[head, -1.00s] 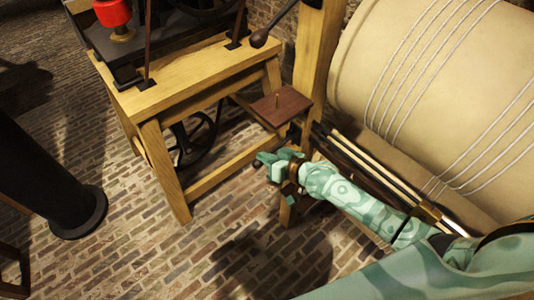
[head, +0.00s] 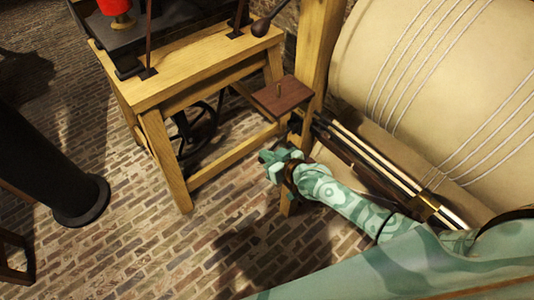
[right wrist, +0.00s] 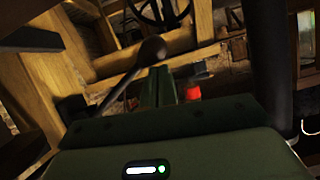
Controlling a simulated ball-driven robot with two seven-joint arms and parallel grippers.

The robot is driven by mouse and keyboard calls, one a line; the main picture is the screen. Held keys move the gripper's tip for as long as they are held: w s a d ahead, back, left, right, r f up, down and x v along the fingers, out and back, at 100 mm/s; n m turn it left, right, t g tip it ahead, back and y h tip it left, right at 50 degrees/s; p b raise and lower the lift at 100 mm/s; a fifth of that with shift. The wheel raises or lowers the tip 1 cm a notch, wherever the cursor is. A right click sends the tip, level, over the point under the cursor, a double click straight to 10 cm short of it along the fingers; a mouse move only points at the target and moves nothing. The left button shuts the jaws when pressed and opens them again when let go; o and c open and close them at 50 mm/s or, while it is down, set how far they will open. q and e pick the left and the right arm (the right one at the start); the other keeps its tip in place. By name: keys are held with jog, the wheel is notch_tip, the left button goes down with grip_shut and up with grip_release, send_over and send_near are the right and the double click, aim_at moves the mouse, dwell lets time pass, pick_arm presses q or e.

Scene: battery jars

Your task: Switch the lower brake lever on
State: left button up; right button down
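A dark lever with a round knob (head: 261,27) hangs beside the wooden post, above the small brown board. The frames do not show whether it is the lower brake lever. In the right wrist view a dark knob (right wrist: 152,50) on a slanting rod shows just beyond the fingers, apart from them as far as I can tell. My right gripper (head: 270,160) is low in front of the post, below the board. Its green fingers (right wrist: 161,86) stand close together and look shut, with nothing visible between them. My left gripper is out of view.
The wooden post (head: 321,50) and brown board (head: 282,96) stand close beyond my right gripper. A large pale drum (head: 430,75) fills the right, with rods (head: 380,165) below it. A wooden bench (head: 190,70) is at the left. The brick floor (head: 190,255) is clear in front.

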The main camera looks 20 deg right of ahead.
jog(key=r+p, duration=0.5)
jog(key=shift+w+a+r, duration=0.1)
jog(key=shift+w, duration=0.25)
pick_arm(q)
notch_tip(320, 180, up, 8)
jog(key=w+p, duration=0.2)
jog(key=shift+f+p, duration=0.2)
jog(key=shift+p, duration=0.1)
pick_arm(e)
jog(key=f+v, duration=0.1)
jog(key=v, duration=0.8)
jog(key=shift+s, duration=0.55)
